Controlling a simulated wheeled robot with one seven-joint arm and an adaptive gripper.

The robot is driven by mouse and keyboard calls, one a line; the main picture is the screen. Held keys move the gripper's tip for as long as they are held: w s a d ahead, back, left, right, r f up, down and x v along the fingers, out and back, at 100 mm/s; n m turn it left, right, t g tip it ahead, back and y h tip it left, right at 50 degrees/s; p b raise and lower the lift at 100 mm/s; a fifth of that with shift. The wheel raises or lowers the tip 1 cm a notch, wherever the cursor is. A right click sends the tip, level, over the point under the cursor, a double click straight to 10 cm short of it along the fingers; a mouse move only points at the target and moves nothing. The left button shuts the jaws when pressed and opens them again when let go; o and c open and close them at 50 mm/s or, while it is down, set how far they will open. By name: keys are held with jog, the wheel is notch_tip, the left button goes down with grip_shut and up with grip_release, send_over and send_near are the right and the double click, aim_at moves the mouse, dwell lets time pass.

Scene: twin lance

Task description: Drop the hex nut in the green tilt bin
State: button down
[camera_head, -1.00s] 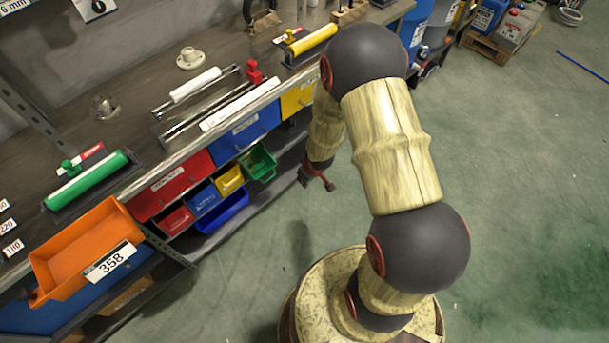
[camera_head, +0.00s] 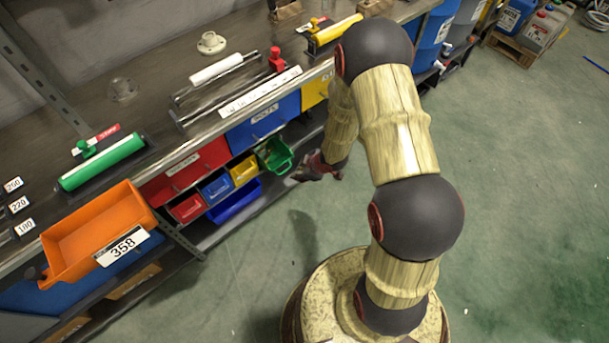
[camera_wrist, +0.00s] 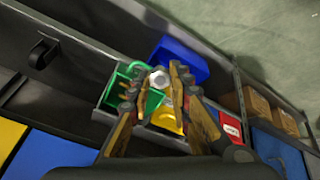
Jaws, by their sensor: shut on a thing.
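The hex nut (camera_wrist: 160,78) is silver and sits between the fingertips of my gripper (camera_wrist: 158,82) in the wrist view. My gripper is shut on it. The green tilt bin (camera_head: 275,155) is the rightmost of the small bins under the bench in the head view. It also shows in the wrist view (camera_wrist: 116,84), behind and left of the fingertips. In the head view my gripper (camera_head: 307,172) is just right of the green bin, and the nut cannot be made out there.
Small yellow (camera_head: 244,171), blue (camera_head: 217,188) and red (camera_head: 187,208) bins stand left of the green one. A larger blue bin (camera_head: 236,204) lies in front of them. Coloured drawers are above, under the bench edge.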

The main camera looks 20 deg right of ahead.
jog(key=p, duration=0.1)
send_near(281, 163)
jog(key=shift+f, duration=0.55)
jog(key=shift+w+a+p, duration=0.35)
jog(key=shift+w+p, duration=0.25)
jog(key=shift+w, duration=0.2)
jog(key=shift+w+a+p, duration=0.35)
jog(key=shift+w+p, duration=0.25)
jog(key=shift+w, duration=0.25)
jog(key=shift+w+a+p, duration=0.35)
jog(key=shift+w+p, duration=0.25)
jog(key=shift+w, duration=0.2)
jog(key=c, duration=1.6)
grip_release()
jog(key=shift+c, duration=0.2)
jog(key=shift+o, duration=0.4)
jog(key=v, duration=1.2)
jog(key=shift+f, duration=0.1)
